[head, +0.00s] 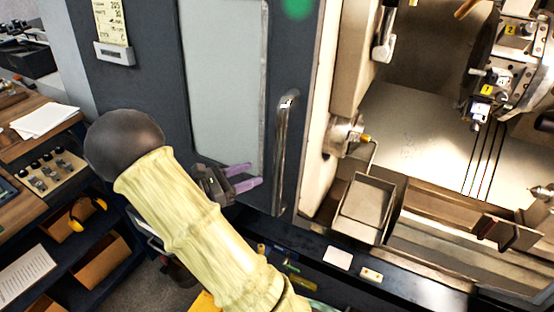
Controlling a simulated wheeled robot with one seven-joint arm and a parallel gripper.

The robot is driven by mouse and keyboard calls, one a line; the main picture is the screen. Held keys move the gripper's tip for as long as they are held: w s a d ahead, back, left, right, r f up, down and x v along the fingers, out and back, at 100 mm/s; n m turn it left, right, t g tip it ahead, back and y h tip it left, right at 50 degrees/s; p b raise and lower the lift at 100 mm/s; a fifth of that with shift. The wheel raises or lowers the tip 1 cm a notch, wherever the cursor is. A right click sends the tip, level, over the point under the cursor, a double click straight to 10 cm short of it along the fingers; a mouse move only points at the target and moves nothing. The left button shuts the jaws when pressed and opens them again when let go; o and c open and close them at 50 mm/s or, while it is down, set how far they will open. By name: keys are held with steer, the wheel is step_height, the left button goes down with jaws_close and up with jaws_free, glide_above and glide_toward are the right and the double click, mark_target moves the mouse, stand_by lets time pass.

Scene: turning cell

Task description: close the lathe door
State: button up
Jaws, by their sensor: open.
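The lathe door (160,60) is a dark grey sliding panel with a pale window (225,75), at the left of the machine opening in the head view. Its vertical metal handle (283,150) runs along the door's right edge. The door stands open, and the lit lathe interior (420,120) shows to its right. My gripper (248,178) is open, with purple fingers pointing right toward the handle. It is left of the handle, apart from it in the picture, and holds nothing. My arm hides the lower left of the door.
Inside the lathe are a tool turret (500,85), a metal box (365,205) and a chuck-side fitting (345,138). A dark ledge (400,285) runs below the opening. At the left is a wooden bench (40,125) with papers, and yellow earmuffs (85,212) on a shelf.

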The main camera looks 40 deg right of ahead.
mark_target(274, 165)
steer(key=p+x, duration=0.3)
steer(key=x, duration=0.5)
steer(key=shift+d+r, duration=0.15)
steer(key=shift+d, duration=0.05)
steer(key=shift+s+d, duration=0.15)
steer(key=shift+d, duration=0.35)
jaws_close()
steer(key=shift+a, duration=0.2)
steer(key=shift+d, duration=0.2)
